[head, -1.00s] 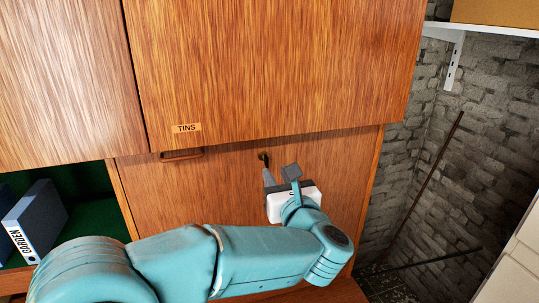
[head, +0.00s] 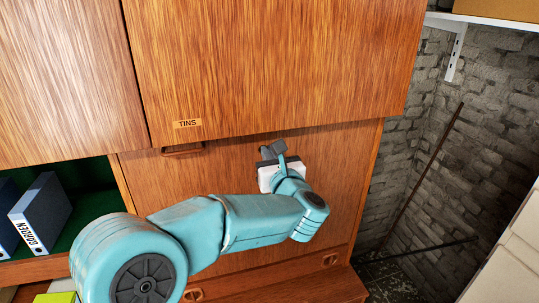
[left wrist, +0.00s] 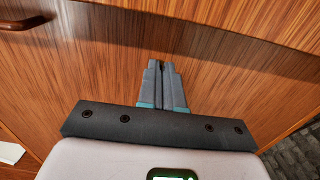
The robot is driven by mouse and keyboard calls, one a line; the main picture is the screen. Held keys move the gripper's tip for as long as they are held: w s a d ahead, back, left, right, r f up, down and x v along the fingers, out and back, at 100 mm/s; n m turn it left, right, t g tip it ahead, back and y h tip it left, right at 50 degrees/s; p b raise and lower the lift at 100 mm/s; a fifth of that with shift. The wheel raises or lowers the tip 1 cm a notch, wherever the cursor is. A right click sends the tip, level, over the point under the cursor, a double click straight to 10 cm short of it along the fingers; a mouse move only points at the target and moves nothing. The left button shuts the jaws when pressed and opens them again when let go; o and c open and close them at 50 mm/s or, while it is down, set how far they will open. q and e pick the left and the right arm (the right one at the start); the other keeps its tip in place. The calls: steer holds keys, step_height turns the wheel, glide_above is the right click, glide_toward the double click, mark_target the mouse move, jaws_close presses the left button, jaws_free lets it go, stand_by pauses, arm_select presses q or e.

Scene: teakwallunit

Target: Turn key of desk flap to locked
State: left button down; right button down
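The desk flap (head: 225,170) is the upright wood panel below the cupboard marked TINS. It also shows in the left wrist view (left wrist: 90,70). My left gripper (head: 271,151) is at the upper part of the flap, where the small dark key sits. In the left wrist view its grey fingers (left wrist: 160,66) are close together with a narrow dark gap between them. They appear shut on the key, which is itself hidden by the fingers, so its angle cannot be told. My right gripper is out of view.
The TINS cupboard (head: 270,65) overhangs the flap, with its lower edge just above my gripper. A handle (head: 183,150) is at the flap's upper left. Binders (head: 40,213) stand in the open shelf at left. A brick wall (head: 485,130) is at right.

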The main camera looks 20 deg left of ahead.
arm_select(q)
steer(key=m, duration=0.6)
steer(key=f+m+b, duration=0.1)
steer(key=m, duration=0.4)
steer(key=d+m+b, duration=0.1)
steer(key=m, duration=0.5)
steer(key=shift+w+f+m, duration=0.2)
steer(key=shift+w+m, duration=0.1)
steer(key=shift+w, duration=0.1)
steer(key=shift+m, duration=0.3)
stand_by(0.4)
steer(key=c, duration=1.3)
jaws_free()
